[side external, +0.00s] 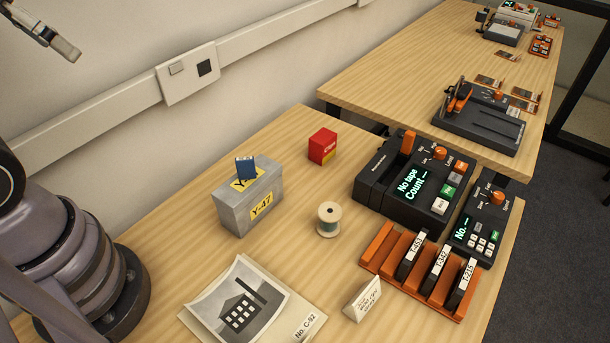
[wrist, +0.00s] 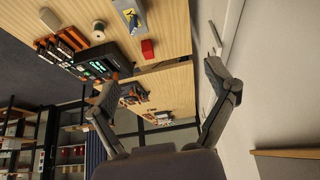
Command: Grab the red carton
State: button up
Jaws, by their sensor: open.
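The red carton (side external: 322,146) is a small red box with a yellow label, standing on the wooden table (side external: 285,135) behind the grey box and the spool. In the wrist view the red carton (wrist: 147,49) shows near the table edge, beyond and between the fingers. My gripper (side external: 62,50) is at the upper left of the side view, high above the table and well away from the carton. In the wrist view my gripper (wrist: 157,82) has its two fingers spread wide with nothing between them.
A thread spool (side external: 328,219), a dark console (side external: 413,183), an orange rack (side external: 420,270) and a photo print (side external: 243,310) share the table. Bare wood surrounds the carton. A wall runs behind.

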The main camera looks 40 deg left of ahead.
jog(key=m+t, duration=0.2)
jog(key=t, duration=0.4)
send_over(319, 142)
notch_tip(319, 142, down, 20)
jog(key=shift+y, duration=0.3)
jog(key=f, duration=0.2)
jog(key=w+f, duration=0.1)
jog(key=f, duration=0.3)
jog(key=shift+w+a+f, duration=0.15)
jog(key=shift+w+f, duration=0.1)
jog(key=shift+w, duration=0.15)
jog(key=shift+t, duration=0.5)
notch_tip(319, 142, down, 11)
jog(key=shift+r, duration=0.1)
jog(key=shift+x, duration=1.5)
jog(key=shift+r, duration=0.15)
